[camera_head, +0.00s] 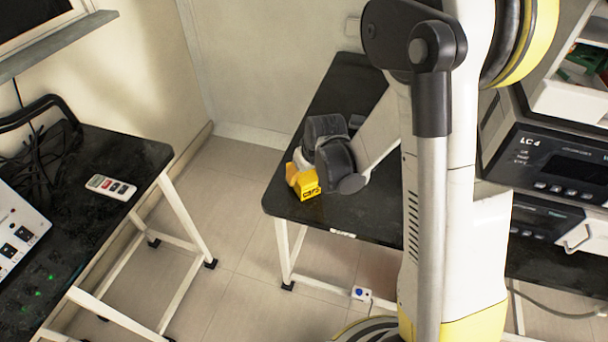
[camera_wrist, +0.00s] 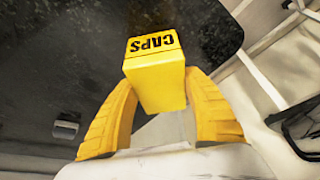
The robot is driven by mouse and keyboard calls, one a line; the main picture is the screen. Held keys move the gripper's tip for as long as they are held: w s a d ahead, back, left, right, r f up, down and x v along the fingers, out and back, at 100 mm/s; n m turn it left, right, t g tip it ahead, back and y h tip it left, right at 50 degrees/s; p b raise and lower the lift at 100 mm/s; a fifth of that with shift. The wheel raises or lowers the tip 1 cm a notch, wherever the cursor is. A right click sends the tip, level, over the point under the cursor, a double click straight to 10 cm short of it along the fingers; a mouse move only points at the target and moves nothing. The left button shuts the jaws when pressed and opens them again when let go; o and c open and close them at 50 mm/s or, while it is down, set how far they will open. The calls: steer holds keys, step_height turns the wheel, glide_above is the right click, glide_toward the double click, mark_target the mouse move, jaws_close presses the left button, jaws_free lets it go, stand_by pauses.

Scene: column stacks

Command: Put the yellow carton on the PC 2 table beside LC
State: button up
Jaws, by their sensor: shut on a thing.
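The carton is at the left edge area of a black-topped table (camera_head: 350,75) with white legs. I cannot tell whether it touches the top or hangs just above it. A white label (camera_head: 343,233) on the table's front edge is unreadable. A unit marked LC 4 (camera_head: 545,150) stands at the right.
My arm hides the table's middle. The bare tabletop shows behind and in front of the gripper. A left black table (camera_head: 140,155) holds a white remote (camera_head: 110,187), cables and a white panel (camera_head: 18,225). Tiled floor (camera_head: 230,190) separates the tables.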

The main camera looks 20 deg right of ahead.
steer(key=o, duration=1.3)
steer(key=shift+f, duration=0.15)
steer(key=shift+c, duration=0.2)
steer(key=s+r+p, duration=0.2)
steer(key=s+r, duration=0.2)
steer(key=r, duration=0.3)
steer(key=s+r+t+p, duration=0.1)
steer(key=s+r+p, duration=0.15)
steer(key=r, duration=0.45)
steer(key=s+r+p, duration=0.1)
steer(key=s+r, duration=0.3)
steer(key=r, duration=0.3)
steer(key=s+r+m+t, duration=0.1)
steer(key=s+r, duration=0.4)
steer(key=s, duration=0.5)
steer(key=shift+a+m+t+h, duration=0.2)
steer(key=shift+m+t+h, duration=0.1)
steer(key=shift+m+t, duration=0.1)
